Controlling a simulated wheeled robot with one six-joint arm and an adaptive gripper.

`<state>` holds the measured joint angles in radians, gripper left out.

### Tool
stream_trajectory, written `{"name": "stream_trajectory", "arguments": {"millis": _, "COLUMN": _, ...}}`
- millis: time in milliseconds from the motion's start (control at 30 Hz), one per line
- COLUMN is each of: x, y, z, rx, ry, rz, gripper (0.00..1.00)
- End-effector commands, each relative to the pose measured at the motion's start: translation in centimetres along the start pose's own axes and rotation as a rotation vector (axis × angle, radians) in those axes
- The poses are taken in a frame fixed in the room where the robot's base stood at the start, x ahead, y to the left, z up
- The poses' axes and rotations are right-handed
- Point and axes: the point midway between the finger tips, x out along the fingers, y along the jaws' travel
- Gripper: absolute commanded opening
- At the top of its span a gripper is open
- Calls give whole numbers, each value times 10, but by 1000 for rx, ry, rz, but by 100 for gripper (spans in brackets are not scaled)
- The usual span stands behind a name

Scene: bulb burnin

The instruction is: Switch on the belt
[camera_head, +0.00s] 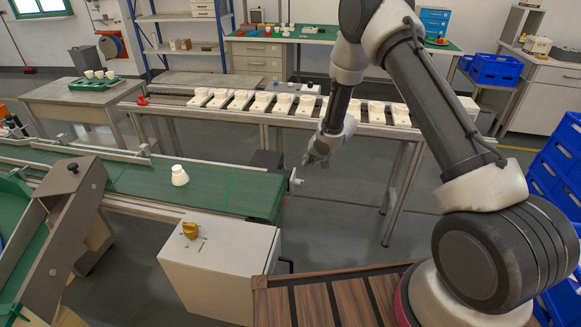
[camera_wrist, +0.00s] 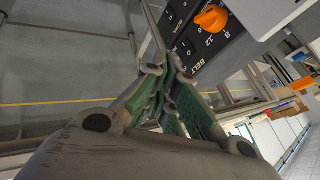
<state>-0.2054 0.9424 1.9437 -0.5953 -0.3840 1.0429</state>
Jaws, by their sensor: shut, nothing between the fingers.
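The green belt (camera_head: 140,183) runs across the left of the head view, with one white bulb-like piece (camera_head: 180,176) standing on it. In the wrist view a black panel (camera_wrist: 207,50) carries an orange knob (camera_wrist: 211,18) and the word BELT. A black rocker switch (camera_wrist: 186,49) sits beside that word. My gripper (camera_head: 311,158) is beyond the right end of the belt, in the air. In the wrist view my gripper (camera_wrist: 164,78) has its fingers together and empty, just below the panel in the picture. I cannot tell whether the fingertips touch the panel, or which way the switch is set.
A long rack (camera_head: 290,120) with a row of white holders stands behind my gripper. Blue crates (camera_head: 565,150) are stacked at the right. Grey floor lies open between belt and rack.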

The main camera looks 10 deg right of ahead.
Motion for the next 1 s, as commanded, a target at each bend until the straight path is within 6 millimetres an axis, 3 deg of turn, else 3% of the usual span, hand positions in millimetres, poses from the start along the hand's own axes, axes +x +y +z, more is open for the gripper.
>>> {"name": "stream_trajectory", "arguments": {"millis": 267, "x": 11, "y": 1, "z": 0, "rx": 1, "ry": 0, "rz": 1, "gripper": 0}}
{"name": "stream_trajectory", "arguments": {"millis": 733, "x": 104, "y": 1, "z": 1, "rx": 1, "ry": -1, "rz": 2, "gripper": 0}}
{"name": "stream_trajectory", "arguments": {"millis": 833, "x": 111, "y": -16, "z": 1, "rx": -2, "ry": 0, "rz": 0, "gripper": 0}}
{"name": "stream_trajectory", "arguments": {"millis": 1000, "x": 120, "y": -29, "z": 2, "rx": 1, "ry": 0, "rz": 1, "gripper": 0}}
